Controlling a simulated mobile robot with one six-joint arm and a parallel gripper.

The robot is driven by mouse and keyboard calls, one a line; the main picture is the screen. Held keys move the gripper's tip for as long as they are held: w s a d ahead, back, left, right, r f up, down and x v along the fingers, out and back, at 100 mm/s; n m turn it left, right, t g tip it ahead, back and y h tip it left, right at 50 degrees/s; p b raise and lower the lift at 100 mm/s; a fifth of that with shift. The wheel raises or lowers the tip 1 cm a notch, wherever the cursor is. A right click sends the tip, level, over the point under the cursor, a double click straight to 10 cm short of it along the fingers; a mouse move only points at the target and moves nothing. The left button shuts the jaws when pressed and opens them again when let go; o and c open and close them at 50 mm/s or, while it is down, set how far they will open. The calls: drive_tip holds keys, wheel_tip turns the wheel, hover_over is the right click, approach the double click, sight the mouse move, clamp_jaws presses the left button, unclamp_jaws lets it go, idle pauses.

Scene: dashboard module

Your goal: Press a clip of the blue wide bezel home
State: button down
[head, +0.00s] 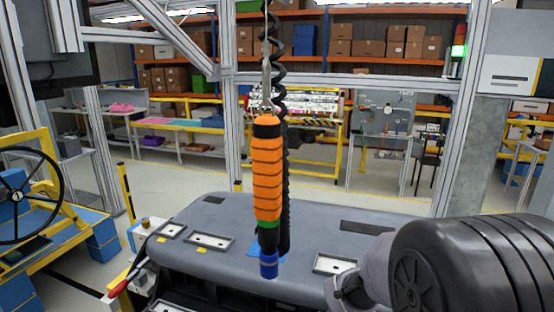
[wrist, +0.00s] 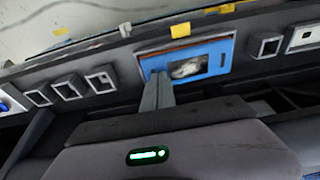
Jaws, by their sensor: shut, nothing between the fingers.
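The blue wide bezel (wrist: 215,49) shows in the wrist view at the upper middle, set in the dark dashboard panel, with a pale, crumpled-looking patch inside its opening. My gripper (wrist: 160,78) is shut and empty. Its fingertips overlap the bezel's lower left edge in the wrist view; I cannot tell whether they touch. The clips are too small to make out, and my fingers are not visible in the head view.
An orange hanging tool (head: 267,170) on a coiled cable hangs in front of the grey dashboard module (head: 200,263). Small framed openings (wrist: 101,80) line the panel left of the bezel, with another (wrist: 265,46) to its right. Yellow tabs (wrist: 180,30) stick up along the panel edge.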

wheel_tip(320, 180, up, 8)
drive_tip(key=p, duration=0.5)
drive_tip(key=shift+f, duration=0.2)
